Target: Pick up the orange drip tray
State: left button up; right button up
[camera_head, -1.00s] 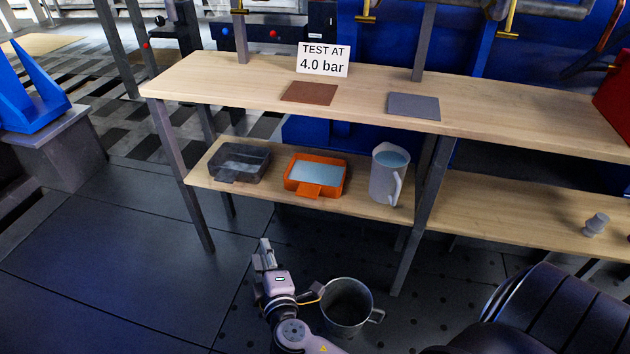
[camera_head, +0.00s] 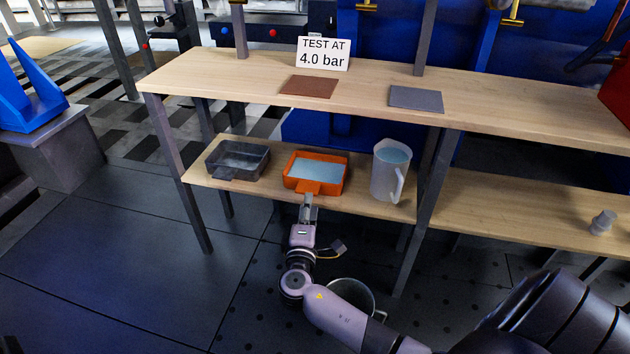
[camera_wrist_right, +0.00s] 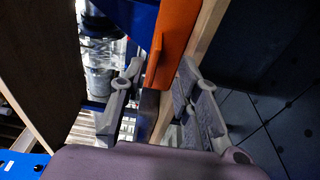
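The orange drip tray (camera_head: 337,186) sits level on the lower wooden shelf, with light blue liquid in it and a short tab handle (camera_head: 308,187) at its front. My right gripper (camera_head: 307,203) is just below and in front of that tab, pointing at it. In the right wrist view the right gripper (camera_wrist_right: 161,68) is open. Its two fingers are apart, with the orange tab (camera_wrist_right: 154,68) showing in line with the gap between them. I cannot tell whether the tab is inside the gap or just beyond the tips. My left gripper is not in view.
On the lower shelf (camera_head: 232,194), a dark grey tray (camera_head: 236,170) stands left of the orange one and a white jug (camera_head: 388,179) with liquid stands right. The upper worktop (camera_head: 220,80) overhangs them. A metal bucket (camera_head: 352,288) stands on the floor behind my right arm.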

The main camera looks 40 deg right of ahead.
aim_at(311, 190)
jog(key=b+x, duration=0.1)
jog(key=x, duration=0.1)
jog(key=b+x, duration=0.1)
jog(key=x, duration=0.2)
jog(key=shift+w+d+r, duration=0.2)
jog(key=shift+d+r, duration=0.05)
jog(key=shift+d, duration=0.05)
jog(key=shift+c, duration=0.6)
grip_shut()
jog(key=shift+r, duration=0.1)
